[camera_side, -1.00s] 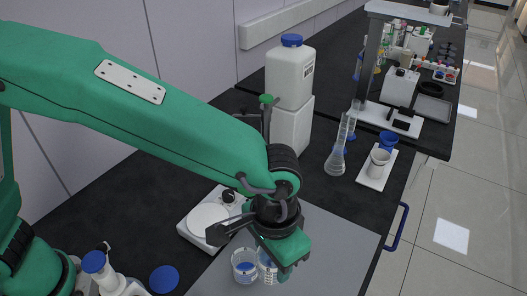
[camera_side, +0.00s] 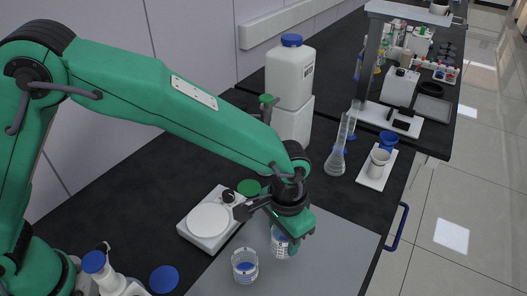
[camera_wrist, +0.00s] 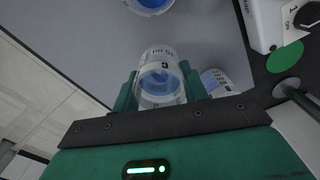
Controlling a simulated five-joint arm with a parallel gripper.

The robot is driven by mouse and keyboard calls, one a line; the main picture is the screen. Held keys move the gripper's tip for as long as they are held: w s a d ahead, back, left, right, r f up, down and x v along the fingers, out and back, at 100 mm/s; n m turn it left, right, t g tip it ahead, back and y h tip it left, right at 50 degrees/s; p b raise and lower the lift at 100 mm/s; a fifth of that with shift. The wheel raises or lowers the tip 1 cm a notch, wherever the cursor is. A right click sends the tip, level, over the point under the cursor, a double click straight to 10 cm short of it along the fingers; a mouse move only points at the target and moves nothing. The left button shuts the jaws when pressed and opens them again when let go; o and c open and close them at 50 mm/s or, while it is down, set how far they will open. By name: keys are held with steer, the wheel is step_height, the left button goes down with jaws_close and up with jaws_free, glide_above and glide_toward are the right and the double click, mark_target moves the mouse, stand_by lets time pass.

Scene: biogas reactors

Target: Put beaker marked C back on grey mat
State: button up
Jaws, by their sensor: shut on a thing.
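My gripper (camera_side: 290,243) is shut on a clear beaker (camera_side: 281,241) with white markings and some blue inside. In the wrist view the held beaker (camera_wrist: 160,78) sits between the two fingers (camera_wrist: 160,92). It is over the grey mat (camera_side: 335,255); I cannot tell its exact height. A second beaker with blue contents (camera_side: 245,267) stands on the mat, left of and nearer than the held one. The wrist view shows another marked beaker (camera_wrist: 215,82) just right of the fingers, partly hidden.
A white scale-like device (camera_side: 208,222) stands left of the mat, with a green disc (camera_side: 248,187) behind it. A blue disc (camera_side: 164,279) lies on the black bench. A white canister (camera_side: 291,75) stands on a white block behind. The mat's right part is clear.

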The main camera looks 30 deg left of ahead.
mark_target(283, 245)
steer(key=shift+f, duration=1.6)
steer(key=shift+f, duration=0.15)
steer(key=o, duration=1.1)
steer(key=shift+o, duration=0.2)
step_height(283, 245, up, 12)
steer(key=shift+r, duration=0.2)
